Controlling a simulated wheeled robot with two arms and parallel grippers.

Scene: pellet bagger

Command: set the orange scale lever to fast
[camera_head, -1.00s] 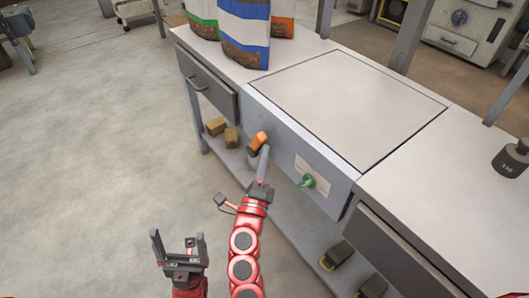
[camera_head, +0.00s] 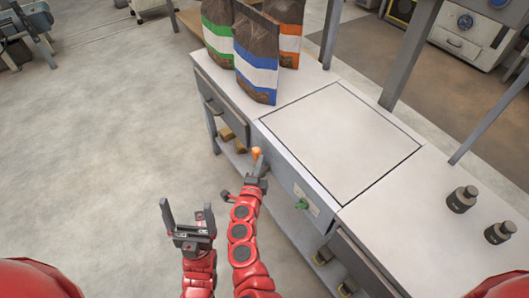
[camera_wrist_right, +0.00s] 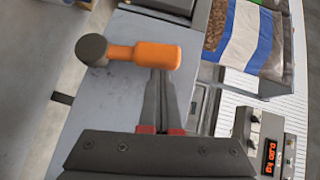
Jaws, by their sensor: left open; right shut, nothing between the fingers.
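The orange scale lever (camera_head: 256,153) is on the front face of the bench and is small in the head view. In the right wrist view its orange handle (camera_wrist_right: 146,55) points right from a round grey hub (camera_wrist_right: 92,50). My right gripper (camera_head: 263,162) is shut and empty at the lever. In the wrist view its fingertips (camera_wrist_right: 158,74) meet the lower edge of the handle; I cannot tell whether they touch. No fast or slow marking is readable. My left gripper (camera_head: 186,215) is open and empty over the floor, left of my right arm.
A green knob (camera_head: 301,204) is on the bench front, right of the lever. Several bags, one with a blue stripe (camera_head: 256,65), stand on the bench top. Two dark weights (camera_head: 461,199) sit at the right. A red display (camera_wrist_right: 271,157) shows in the wrist view.

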